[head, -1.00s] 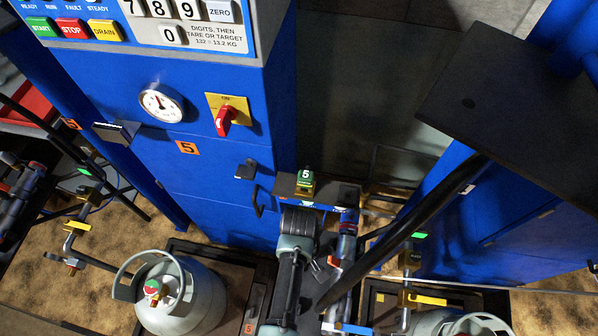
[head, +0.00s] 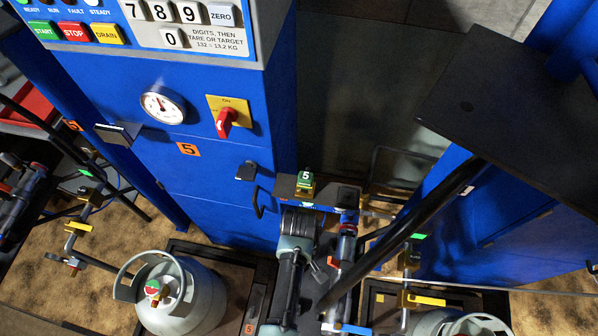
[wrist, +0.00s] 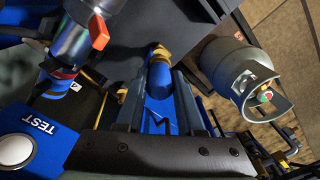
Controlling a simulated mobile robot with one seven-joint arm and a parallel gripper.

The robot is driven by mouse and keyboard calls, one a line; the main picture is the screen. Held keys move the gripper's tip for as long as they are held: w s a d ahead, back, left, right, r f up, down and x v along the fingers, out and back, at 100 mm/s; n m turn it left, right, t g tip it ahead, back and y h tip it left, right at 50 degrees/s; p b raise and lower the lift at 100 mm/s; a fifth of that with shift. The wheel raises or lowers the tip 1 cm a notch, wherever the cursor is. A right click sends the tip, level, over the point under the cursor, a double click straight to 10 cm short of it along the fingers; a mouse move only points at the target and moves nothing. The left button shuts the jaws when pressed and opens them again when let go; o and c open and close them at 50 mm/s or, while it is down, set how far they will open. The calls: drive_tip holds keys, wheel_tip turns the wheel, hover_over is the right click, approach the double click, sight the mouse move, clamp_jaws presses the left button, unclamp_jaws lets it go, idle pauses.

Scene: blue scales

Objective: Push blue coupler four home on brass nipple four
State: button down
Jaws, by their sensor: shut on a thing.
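In the wrist view my gripper (wrist: 158,92) is shut, with its two dark fingers on either side of a blue coupler (wrist: 158,76). A brass-coloured fitting (wrist: 160,54) shows at the coupler's far end, in line with it. I take it for the brass nipple, but no number is readable on either part. I cannot tell whether a gap is left between them or how deep the coupler sits. In the head view my arm reaches in from the bottom middle, and the fingertips and coupler are hidden or too small to make out.
A silver tube with an orange lever (wrist: 99,32) and a blue TEST button housing (wrist: 38,125) stand left of my gripper. A grey gas cylinder (head: 180,296) stands left of my arm; another (head: 455,322) is at lower right. A blue cabinet (head: 215,170) rises behind.

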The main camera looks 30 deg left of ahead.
drive_tip(key=shift+f+b, duration=0.95)
drive_tip(key=shift+f, duration=0.25)
drive_tip(key=shift+c, duration=2.2)
unclamp_jaws()
wheel_tip(320, 180, up, 13)
drive_tip(key=shift+r, duration=0.1)
drive_tip(key=shift+c, duration=0.2)
